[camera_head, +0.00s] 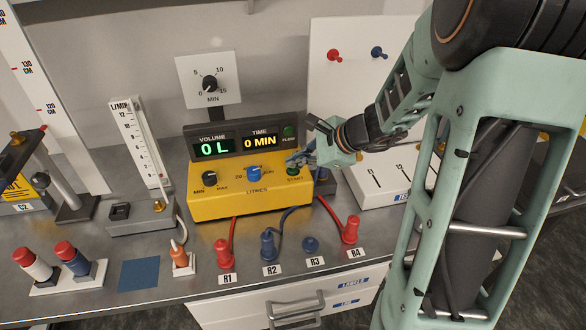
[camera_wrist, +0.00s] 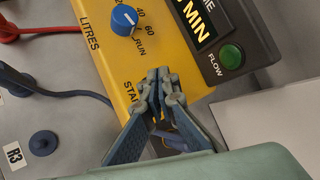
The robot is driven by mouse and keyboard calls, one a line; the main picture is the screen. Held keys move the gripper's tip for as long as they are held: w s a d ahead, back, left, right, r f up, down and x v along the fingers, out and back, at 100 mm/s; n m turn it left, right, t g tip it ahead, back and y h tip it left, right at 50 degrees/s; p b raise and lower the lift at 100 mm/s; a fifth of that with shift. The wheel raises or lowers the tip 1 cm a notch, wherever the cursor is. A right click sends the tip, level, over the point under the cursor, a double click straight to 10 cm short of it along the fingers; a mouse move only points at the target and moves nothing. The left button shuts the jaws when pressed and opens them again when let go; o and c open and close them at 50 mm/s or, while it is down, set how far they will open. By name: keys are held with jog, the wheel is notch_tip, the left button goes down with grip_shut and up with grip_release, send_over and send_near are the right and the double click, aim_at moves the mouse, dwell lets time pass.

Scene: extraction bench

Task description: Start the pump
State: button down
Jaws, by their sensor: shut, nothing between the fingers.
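The yellow pump box (camera_head: 235,205) stands on the bench with a dark display unit (camera_head: 214,130) behind its top, reading 0 L and 0 MIN. Its front panel has a black MIN–MAX knob (camera_head: 209,178), a blue litres knob (camera_head: 254,174) and a green START button (camera_head: 293,170). My gripper (camera_head: 300,160) is shut and empty at the START end of the panel. In the wrist view the gripper (camera_wrist: 163,85) tips lie beside the START label and hide the button. I cannot tell whether they touch it. The blue knob (camera_wrist: 124,20) points near RUN.
Red and blue plugs with leads sit at R1 (camera_head: 224,252), R2 (camera_head: 269,246) and R4 (camera_head: 351,230); R3 (camera_head: 311,244) has a blue cap. A flowmeter (camera_head: 141,145) stands left. A timer dial (camera_head: 210,84) is behind. The green FLOW lamp (camera_wrist: 231,56) is beside the display.

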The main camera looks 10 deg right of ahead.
aim_at(295, 170)
jog(key=shift+f+b, duration=0.4)
jog(key=shift+b, duration=0.05)
dwell(0.3)
jog(key=shift+r, duration=0.1)
jog(key=shift+r+p, duration=0.6)
jog(key=shift+r, duration=0.15)
notch_tip(295, 170, up, 5)
jog(key=p, duration=0.4)
dwell(0.8)
